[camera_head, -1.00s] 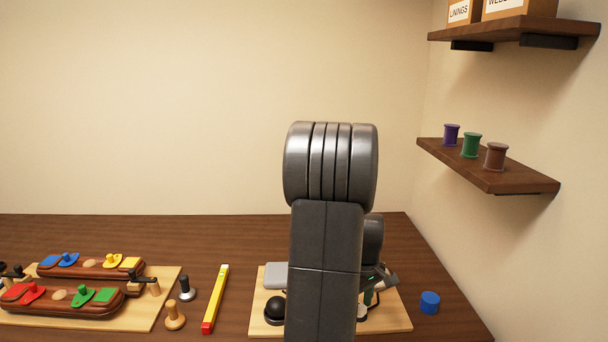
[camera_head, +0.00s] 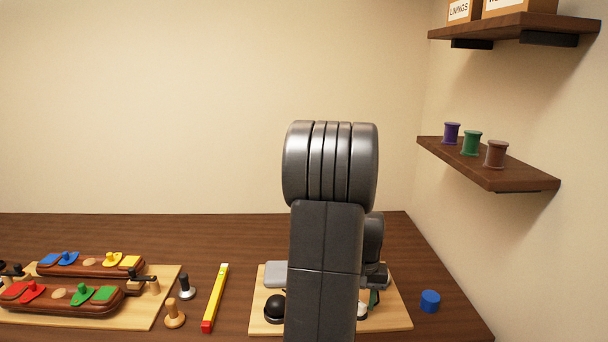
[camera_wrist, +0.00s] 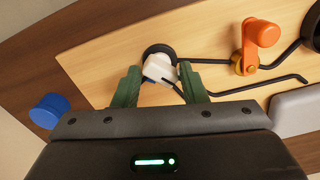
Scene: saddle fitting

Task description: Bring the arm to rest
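My gripper (camera_wrist: 160,88) shows in the wrist view with its two green fingers apart. A white piece with a dark round part (camera_wrist: 158,68) is seen between and beyond the fingertips, with gaps visible at its sides. In the head view my arm hides most of the gripper, and only a bit of green finger (camera_head: 374,298) shows to the right of the arm, above the light wooden board (camera_head: 396,318). Part of a white piece (camera_head: 362,310) shows beside it.
A blue cylinder (camera_head: 430,301) stands right of the board. The board also holds a grey block (camera_wrist: 300,108), an orange piece (camera_wrist: 252,48) and dark rods. A yellow bar (camera_head: 216,298) and a board with brown saddle-like pieces (camera_head: 62,303) lie left. A shelf (camera_head: 490,173) juts from the right wall.

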